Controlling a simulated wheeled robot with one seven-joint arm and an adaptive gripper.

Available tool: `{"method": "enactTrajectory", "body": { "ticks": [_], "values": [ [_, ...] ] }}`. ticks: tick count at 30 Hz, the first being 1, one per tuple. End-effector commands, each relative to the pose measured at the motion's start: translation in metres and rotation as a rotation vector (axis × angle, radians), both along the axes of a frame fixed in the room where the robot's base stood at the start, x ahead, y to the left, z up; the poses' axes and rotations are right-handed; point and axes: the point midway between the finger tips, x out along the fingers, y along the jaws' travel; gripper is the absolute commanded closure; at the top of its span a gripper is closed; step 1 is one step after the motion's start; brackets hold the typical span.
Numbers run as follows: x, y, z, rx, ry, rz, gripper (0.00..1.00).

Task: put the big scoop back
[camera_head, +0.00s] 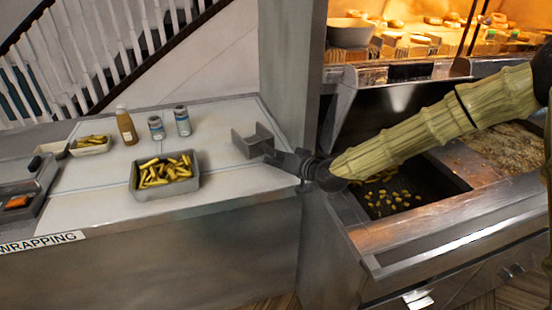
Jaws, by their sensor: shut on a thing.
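The big scoop (252,142) is a grey metal, open-ended scoop over the right end of the steel wrapping counter. My gripper (284,158) is shut on the scoop's handle end, at the counter's right edge beside the steel post. My sleeved arm reaches in from the right, across the fryer. The scoop looks empty. I cannot tell whether it touches the counter or hangs just above it.
A metal tray (166,196) of chips stands left of the scoop. Behind it are a small tray (90,150), a brown bottle (127,128) and two jars (156,129). The fryer bay (420,205) holds loose chips. The steel post (291,80) rises behind my gripper.

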Motion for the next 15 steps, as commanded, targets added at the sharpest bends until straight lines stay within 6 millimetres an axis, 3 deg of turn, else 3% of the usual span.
{"method": "enactTrajectory", "body": {
  "ticks": [14,15],
  "values": [
    [-0.0003,0.0,-0.0044,-0.001,0.002,0.0,1.0],
    [-0.0004,0.0,-0.0045,-0.001,0.002,0.0,0.71]
  ]
}}
